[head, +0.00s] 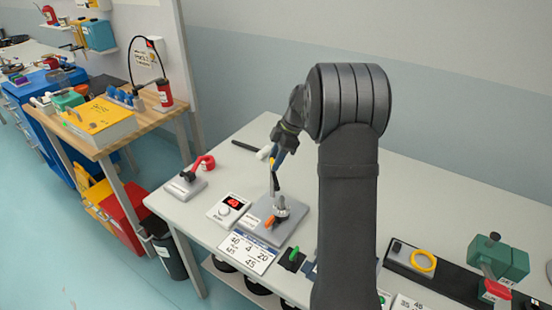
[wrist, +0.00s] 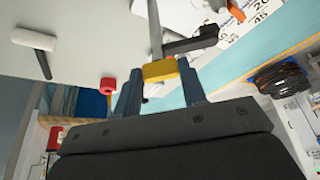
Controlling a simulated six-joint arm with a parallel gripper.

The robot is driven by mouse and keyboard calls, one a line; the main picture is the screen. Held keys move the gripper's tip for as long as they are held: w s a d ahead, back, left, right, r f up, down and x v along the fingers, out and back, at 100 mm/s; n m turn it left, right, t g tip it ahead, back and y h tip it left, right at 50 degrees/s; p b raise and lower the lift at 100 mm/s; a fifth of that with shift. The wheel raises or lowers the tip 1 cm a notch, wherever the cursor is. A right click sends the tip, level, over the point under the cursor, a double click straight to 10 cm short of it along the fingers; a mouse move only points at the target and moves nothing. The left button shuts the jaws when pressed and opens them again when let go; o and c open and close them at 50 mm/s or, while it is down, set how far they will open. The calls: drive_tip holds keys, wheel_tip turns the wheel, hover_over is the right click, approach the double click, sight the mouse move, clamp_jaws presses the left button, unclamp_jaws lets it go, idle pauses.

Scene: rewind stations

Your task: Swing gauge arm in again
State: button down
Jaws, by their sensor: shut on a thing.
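The gauge station is a grey plate (head: 256,227) on the white table, with a thin upright metal post (head: 270,182) and a silver round fixture (head: 280,208) with an orange piece beside it. My gripper (head: 275,158) is above the plate, near the top of the post. In the wrist view, its two blue fingers (wrist: 160,84) are shut on a yellow block (wrist: 160,71). A black arm (wrist: 192,42) and the metal post (wrist: 154,25) show right by the block. I take the yellow block as the gauge arm's grip; its join to the arm is partly hidden.
A red-handled lever (head: 204,163) stands left of a box with a red display (head: 230,209). A number card (head: 248,253) lies in front. A white-headed mallet (wrist: 33,38) lies behind. A yellow ring (head: 423,261) and green machine (head: 497,259) are at right.

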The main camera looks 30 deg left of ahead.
drive_tip(key=shift+n+h, duration=0.3)
drive_tip(key=shift+n, duration=0.3)
drive_tip(key=shift+w+n, duration=0.1)
drive_tip(key=shift+n, duration=0.2)
drive_tip(key=c, duration=0.9)
unclamp_jaws()
drive_tip(key=shift+r, duration=0.1)
drive_tip(key=v, duration=1.7)
drive_tip(key=shift+w+a, duration=0.1)
drive_tip(key=shift+w, duration=0.2)
drive_tip(key=x, duration=1.7)
drive_tip(key=shift+s, duration=0.35)
